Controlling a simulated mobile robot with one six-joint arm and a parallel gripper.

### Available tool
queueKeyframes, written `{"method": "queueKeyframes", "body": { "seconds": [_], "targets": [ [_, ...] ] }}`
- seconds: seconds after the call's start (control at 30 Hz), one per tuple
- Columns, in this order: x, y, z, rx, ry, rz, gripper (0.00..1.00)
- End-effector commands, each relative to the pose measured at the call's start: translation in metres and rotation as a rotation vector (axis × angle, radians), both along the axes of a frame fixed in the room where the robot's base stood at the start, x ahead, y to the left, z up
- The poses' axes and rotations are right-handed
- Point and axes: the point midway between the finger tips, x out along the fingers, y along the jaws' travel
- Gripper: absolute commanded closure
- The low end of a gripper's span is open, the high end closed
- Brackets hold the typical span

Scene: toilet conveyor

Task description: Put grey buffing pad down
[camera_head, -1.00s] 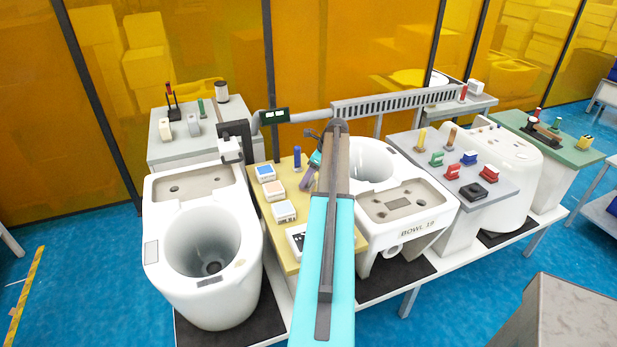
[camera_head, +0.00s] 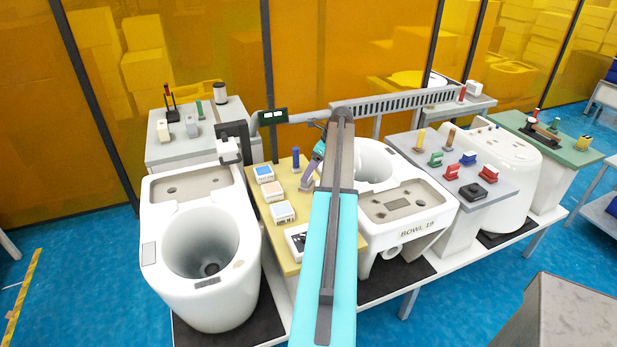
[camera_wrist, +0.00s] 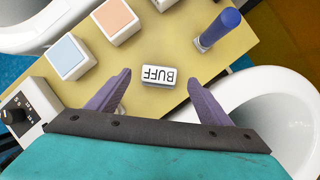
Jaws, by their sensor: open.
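The buffing pad (camera_wrist: 158,77) is a small pale block marked BUFF in the wrist view. It lies on the yellow tabletop (camera_wrist: 185,50), its lettering upside down in the picture. My gripper (camera_wrist: 160,80) is open, one purple finger left of the pad and one right, with clear gaps to both. In the head view my gripper (camera_head: 312,172) is over the right part of the yellow table, partly behind my arm. The pad cannot be made out there.
Blue-topped (camera_wrist: 68,55), peach-topped (camera_wrist: 115,20) and white blocks (camera_head: 283,212) stand on the same table. A blue peg (camera_wrist: 217,28) stands near the right finger. White toilet bowls stand left (camera_head: 200,250) and right (camera_head: 405,205). A dial box (camera_wrist: 15,115) is at left.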

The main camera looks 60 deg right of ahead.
Motion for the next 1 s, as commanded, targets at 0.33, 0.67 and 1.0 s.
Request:
{"method": "queueKeyframes", "body": {
  "seconds": [0.33,0.67,1.0],
  "targets": [
    [-0.02,-0.006,0.043,-0.002,-0.001,-0.001,0.27],
    [-0.03,-0.008,0.068,0.0,0.0,0.0,0.27],
    [-0.03,-0.008,0.069,0.0,0.0,0.0,0.27]
  ]
}}
